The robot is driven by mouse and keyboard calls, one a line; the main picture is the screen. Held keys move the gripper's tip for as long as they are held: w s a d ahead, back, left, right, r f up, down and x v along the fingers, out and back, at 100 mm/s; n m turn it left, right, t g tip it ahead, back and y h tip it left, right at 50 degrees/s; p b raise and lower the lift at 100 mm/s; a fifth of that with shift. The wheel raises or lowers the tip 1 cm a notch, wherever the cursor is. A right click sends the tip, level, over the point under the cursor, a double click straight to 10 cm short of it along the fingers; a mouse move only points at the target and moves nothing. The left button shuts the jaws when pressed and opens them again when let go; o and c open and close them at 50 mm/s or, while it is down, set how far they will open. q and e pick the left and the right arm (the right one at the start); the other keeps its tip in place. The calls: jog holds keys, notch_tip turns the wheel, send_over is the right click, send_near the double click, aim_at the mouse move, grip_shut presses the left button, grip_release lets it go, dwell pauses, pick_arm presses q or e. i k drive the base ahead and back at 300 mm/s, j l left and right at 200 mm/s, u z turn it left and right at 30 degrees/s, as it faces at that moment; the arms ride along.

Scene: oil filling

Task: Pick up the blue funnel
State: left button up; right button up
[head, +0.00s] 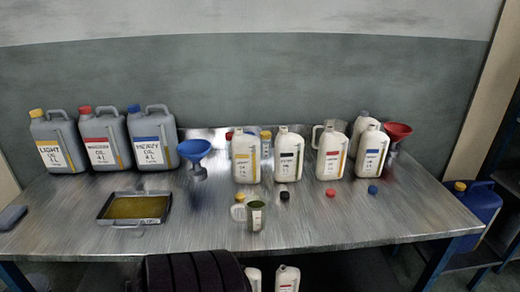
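The blue funnel (194,149) is on the left half of the metal table, wide mouth up. A short grey piece shows under its cone; I cannot tell whether this is its spout or a support. It stands just right of the grey "heavy oil" can and behind the right end of the shallow tray. Neither of my grippers is in view, and nothing is seen holding the funnel.
Three grey oil cans, including the blue-capped one (151,138), stand at the back left of the table (330,230). A tray (104,210), a measuring cup (256,216), several white bottles (246,158) and a red funnel (397,131) stand around. A dark ribbed object (195,272) is in front.

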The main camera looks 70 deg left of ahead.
aim_at(194, 151)
jog(key=u, duration=1.8)
